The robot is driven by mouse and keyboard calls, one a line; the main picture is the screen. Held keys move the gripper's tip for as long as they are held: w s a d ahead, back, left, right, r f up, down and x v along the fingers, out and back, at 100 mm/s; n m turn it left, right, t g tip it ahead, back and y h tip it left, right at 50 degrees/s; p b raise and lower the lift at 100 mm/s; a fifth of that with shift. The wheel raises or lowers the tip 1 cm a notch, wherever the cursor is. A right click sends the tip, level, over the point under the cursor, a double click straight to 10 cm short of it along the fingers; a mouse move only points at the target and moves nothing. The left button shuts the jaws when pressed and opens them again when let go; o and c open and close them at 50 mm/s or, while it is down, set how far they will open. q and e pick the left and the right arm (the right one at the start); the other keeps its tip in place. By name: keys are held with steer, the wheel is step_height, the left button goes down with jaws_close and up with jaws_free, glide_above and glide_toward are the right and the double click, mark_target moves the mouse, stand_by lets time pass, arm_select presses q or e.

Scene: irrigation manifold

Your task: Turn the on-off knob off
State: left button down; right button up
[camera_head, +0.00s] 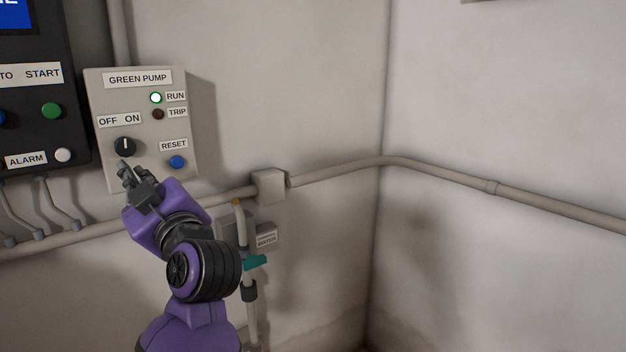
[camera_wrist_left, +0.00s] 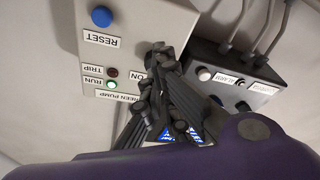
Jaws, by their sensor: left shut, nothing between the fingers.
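The black on-off knob (camera_head: 125,147) sits on the beige GREEN PUMP panel (camera_head: 180,135), below the OFF and ON labels. Its white pointer mark looks roughly upright. The green RUN lamp (camera_head: 156,98) is lit, and the TRIP lamp (camera_head: 158,114) is dark. My left gripper (camera_head: 124,172) is shut and empty, just below the knob in the head view; whether it touches the knob cannot be told. In the left wrist view the shut fingers (camera_wrist_left: 158,62) cover the knob and the OFF label, beside the ON label (camera_wrist_left: 137,76). My right gripper is out of view.
A blue RESET button (camera_head: 177,162) is right of the knob, and also shows in the wrist view (camera_wrist_left: 101,17). A black control box (camera_head: 35,130) with buttons stands close on the left. A pipe (camera_head: 330,171) runs below the panel.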

mark_target(128, 158)
arm_select(q)
steer(key=x, duration=0.4)
steer(key=f+x, duration=0.1)
steer(key=x, duration=0.1)
steer(key=shift+w+d, duration=0.15)
steer(key=shift+w, duration=0.2)
steer(key=shift+p, duration=0.3)
steer(key=shift+f, duration=0.1)
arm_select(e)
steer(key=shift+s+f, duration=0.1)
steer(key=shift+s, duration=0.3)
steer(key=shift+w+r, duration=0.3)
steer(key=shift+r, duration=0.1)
arm_select(q)
steer(key=shift+d+r+p, duration=0.1)
steer(key=shift+r+p, duration=0.25)
steer(key=shift+p, duration=0.45)
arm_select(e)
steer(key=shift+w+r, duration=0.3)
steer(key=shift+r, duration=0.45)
